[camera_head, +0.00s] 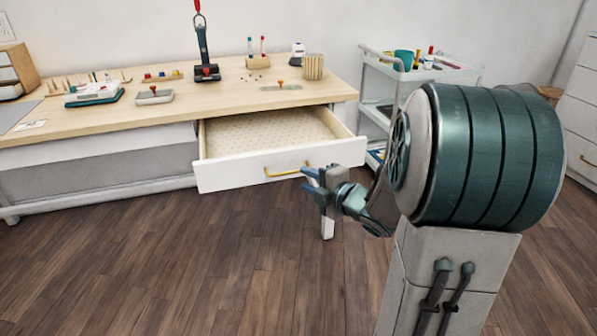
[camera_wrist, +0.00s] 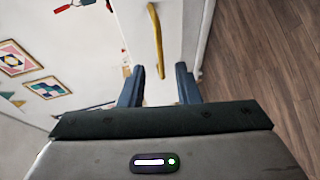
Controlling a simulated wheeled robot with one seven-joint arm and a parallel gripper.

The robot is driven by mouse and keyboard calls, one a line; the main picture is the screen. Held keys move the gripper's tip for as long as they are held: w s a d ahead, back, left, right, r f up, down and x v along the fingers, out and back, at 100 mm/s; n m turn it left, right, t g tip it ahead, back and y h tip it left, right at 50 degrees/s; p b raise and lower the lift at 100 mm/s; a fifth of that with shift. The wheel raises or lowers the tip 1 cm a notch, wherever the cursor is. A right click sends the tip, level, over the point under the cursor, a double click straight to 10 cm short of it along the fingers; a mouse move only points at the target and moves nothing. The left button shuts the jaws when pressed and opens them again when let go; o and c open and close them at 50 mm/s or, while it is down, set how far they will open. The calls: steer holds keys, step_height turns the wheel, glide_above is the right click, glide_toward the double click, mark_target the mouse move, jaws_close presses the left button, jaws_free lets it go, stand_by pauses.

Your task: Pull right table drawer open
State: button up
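The right table drawer (camera_head: 235,172) is pulled well out from under the tabletop, with its patterned inside bare and empty. Its white front carries a yellow handle (camera_head: 283,173). My gripper (camera_head: 309,178) is just in front of the drawer front, by the handle's right end. In the wrist view, my gripper (camera_wrist: 160,84) has its two blue fingers spread apart. The yellow handle (camera_wrist: 155,40) runs ahead of them, its lower end near the gap between the fingertips. The fingers are not closed on it, and I cannot tell whether they touch it.
The wooden table (camera_head: 225,95) holds small sewing items and a dark upright tool (camera_head: 205,62). A white trolley (camera_head: 380,85) stands to its right, partly behind my arm. A drawer cabinet (camera_head: 582,120) is at the far right. The wooden floor (camera_head: 180,260) in front is clear.

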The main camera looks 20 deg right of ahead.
steer(key=p+v, duration=0.1)
steer(key=v, duration=0.7)
steer(key=shift+p, duration=0.3)
steer(key=shift+s+r, duration=0.1)
step_height(320, 180, up, 17)
steer(key=d+m+g+h+p, duration=0.35)
steer(key=m+h+p, duration=0.7)
steer(key=p, duration=0.65)
steer(key=s+a+r+m+g+y+p, duration=0.4)
steer(key=s+a+r+m+g+p, duration=0.4)
steer(key=s+a+r+m+p, duration=0.3)
steer(key=s+a+r+p, duration=0.1)
steer(key=s+r+p, duration=0.1)
steer(key=s+p, duration=0.2)
steer(key=shift+s+a+r, duration=0.15)
steer(key=shift+s+a, duration=0.15)
steer(key=shift+s, duration=0.2)
